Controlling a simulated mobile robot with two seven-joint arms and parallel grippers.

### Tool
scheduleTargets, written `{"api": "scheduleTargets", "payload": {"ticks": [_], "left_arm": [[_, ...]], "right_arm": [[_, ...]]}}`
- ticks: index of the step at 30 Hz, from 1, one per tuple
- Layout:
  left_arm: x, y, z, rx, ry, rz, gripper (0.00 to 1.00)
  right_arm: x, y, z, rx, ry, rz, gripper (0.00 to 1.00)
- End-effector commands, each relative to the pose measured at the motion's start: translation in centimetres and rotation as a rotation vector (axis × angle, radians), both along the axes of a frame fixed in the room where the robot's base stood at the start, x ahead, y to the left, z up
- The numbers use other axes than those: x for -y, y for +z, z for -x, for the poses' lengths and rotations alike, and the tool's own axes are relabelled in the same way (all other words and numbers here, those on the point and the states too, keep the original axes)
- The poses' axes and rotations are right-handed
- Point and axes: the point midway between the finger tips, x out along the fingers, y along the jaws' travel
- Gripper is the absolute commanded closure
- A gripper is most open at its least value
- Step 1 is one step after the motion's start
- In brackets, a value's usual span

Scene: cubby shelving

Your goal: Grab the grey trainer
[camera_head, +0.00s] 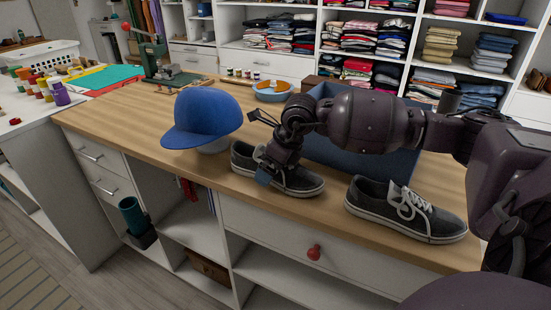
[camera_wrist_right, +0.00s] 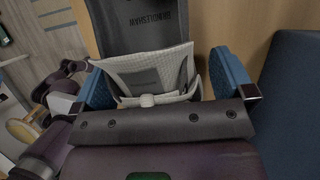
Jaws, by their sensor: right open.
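Two grey trainers with white soles and laces stand on the wooden counter. The left trainer (camera_head: 303,182) is under my right gripper (camera_head: 266,172), which comes down over its middle from above. The other trainer (camera_head: 410,212) stands apart, further right. In the right wrist view the trainer (camera_wrist_right: 150,75) shows its dark insole with lettering and its pale tongue. The blue fingers of my right gripper (camera_wrist_right: 165,78) are spread on either side of it. I cannot tell whether they touch it. My left gripper is not in view.
A blue cap (camera_head: 203,115) on a stand is left of the trainer. A blue box (camera_head: 345,155) stands close behind, partly hidden by my arm. A blue bowl (camera_head: 271,92) is further back. The counter's front edge is close to the trainers.

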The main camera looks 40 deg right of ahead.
Motion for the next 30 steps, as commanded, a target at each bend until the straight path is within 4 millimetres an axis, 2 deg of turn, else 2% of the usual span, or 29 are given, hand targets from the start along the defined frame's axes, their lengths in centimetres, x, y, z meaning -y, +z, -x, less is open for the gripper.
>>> {"api": "scheduleTargets", "payload": {"ticks": [11, 21, 30], "left_arm": [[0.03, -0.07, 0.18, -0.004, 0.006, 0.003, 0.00], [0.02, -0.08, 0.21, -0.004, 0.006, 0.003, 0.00], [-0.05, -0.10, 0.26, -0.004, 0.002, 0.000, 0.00]], "right_arm": [[-0.03, -0.17, -0.12, 0.001, 0.000, 0.000, 0.02], [-0.04, -0.18, -0.11, 0.001, 0.000, 0.000, 0.54], [0.03, -0.22, -0.15, 0.000, 0.000, 0.001, 0.55]]}}
